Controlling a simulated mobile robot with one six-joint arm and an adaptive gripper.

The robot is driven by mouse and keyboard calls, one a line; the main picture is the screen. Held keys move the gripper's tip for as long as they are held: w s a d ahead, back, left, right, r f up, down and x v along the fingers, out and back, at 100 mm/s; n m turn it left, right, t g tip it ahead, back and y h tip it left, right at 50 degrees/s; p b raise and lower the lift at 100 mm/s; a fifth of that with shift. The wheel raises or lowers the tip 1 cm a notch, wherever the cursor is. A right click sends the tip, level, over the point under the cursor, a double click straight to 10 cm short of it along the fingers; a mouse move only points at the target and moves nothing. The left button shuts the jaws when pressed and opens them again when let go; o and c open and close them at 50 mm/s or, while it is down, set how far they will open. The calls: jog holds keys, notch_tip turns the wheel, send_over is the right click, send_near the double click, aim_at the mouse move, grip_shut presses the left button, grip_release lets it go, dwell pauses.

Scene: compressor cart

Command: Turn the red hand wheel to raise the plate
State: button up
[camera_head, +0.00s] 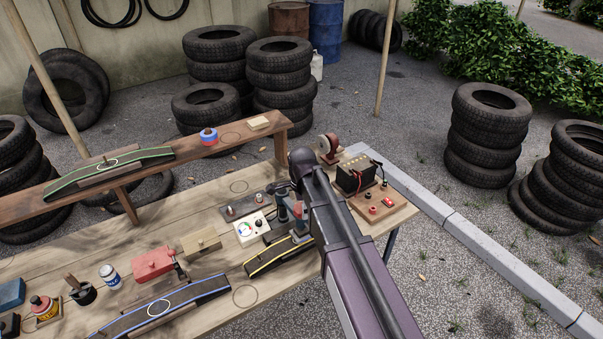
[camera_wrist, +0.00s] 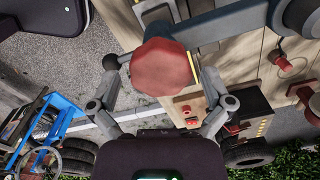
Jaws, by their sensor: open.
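The red hand wheel (camera_wrist: 160,66) is a dull red, faceted disc in the middle of the wrist view, beside a blue-grey arm-like part (camera_wrist: 238,27). My gripper (camera_wrist: 170,82) is open, with one fingertip to the left of the wheel and one to its lower right. The wheel lies between the fingers in the picture; whether they touch it I cannot tell. In the head view my gripper (camera_head: 302,164) is over the right part of the bench, beside a blue-grey fixture (camera_head: 283,210). My arm covers much of that fixture. I cannot make out the plate.
The wooden bench (camera_head: 130,245) holds a black box with terminals (camera_head: 356,175), a white gauge box (camera_head: 252,228), a red block (camera_head: 152,264) and several other items. A raised shelf (camera_head: 80,187) runs behind. Tyre stacks (camera_head: 487,130) and a kerb (camera_head: 450,217) lie beyond.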

jog(key=m, duration=0.4)
jog(key=shift+m, duration=0.3)
jog(key=m, duration=0.3)
jog(key=shift+m, duration=0.3)
notch_tip(320, 180, up, 14)
jog(key=p, duration=1.4)
jog(key=shift+f, duration=0.1)
jog(key=s+d+f+n+b, duration=0.4)
jog(key=s+d+n, duration=0.2)
jog(key=d+n, duration=0.3)
jog(key=s+d+f+n+b, duration=0.4)
jog(key=s+d+n, duration=0.3)
jog(key=d+n, duration=0.3)
jog(key=shift+s+d+n, duration=0.15)
jog(key=shift+n, duration=1.95)
jog(key=shift+f, duration=0.1)
